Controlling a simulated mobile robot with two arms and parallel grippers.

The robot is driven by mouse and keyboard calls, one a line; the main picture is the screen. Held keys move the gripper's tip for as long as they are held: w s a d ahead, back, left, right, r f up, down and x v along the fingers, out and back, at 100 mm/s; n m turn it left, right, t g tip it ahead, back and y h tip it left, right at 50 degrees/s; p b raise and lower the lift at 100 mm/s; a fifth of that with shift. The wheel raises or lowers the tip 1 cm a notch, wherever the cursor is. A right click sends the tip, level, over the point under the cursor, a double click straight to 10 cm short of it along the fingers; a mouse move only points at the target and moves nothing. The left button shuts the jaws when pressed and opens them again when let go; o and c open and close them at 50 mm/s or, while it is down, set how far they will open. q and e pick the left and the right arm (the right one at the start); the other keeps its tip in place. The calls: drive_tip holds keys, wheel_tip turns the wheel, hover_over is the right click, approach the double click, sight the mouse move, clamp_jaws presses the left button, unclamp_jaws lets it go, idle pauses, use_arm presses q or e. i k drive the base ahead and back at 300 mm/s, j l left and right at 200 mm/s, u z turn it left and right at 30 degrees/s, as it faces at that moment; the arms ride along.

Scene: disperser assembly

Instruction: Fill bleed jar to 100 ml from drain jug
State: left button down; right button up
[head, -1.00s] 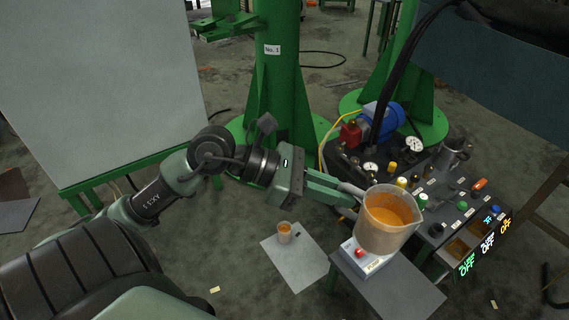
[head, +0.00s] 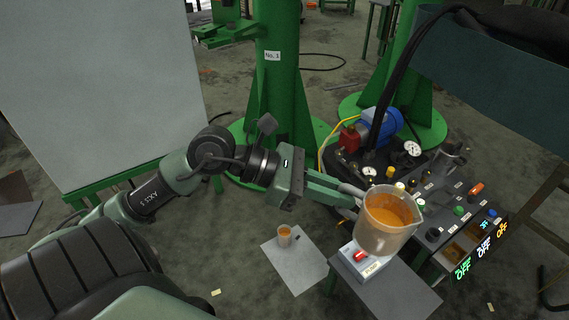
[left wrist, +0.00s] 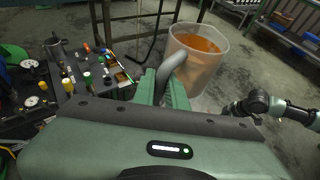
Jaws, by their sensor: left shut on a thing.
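The drain jug (head: 388,222) is a large clear jug with orange liquid in it. My left gripper (head: 352,193) is shut on its handle and holds it up, close to upright, over the small grey table at the right. In the left wrist view the jug (left wrist: 197,60) hangs beyond the fingers, with its grey handle between them. The bleed jar (head: 284,236) is a small clear jar with orange liquid, standing on a pale sheet to the left of the jug and lower. Its level marks are too small to read. My right gripper is not seen in the head view.
A white box with a red button (head: 357,258) is on the small grey table (head: 400,292), just below the jug. The control panel (head: 455,215) with lit OFF signs is close on the right. A green column (head: 277,100) stands behind.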

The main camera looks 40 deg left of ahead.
sight(284, 232)
drive_tip(key=j, duration=0.5)
drive_tip(key=i+j, duration=0.15)
drive_tip(key=j, duration=0.35)
drive_tip(key=j+u, duration=0.1)
drive_tip(key=j, duration=0.45)
drive_tip(key=i+j, duration=0.15)
drive_tip(key=j, duration=0.35)
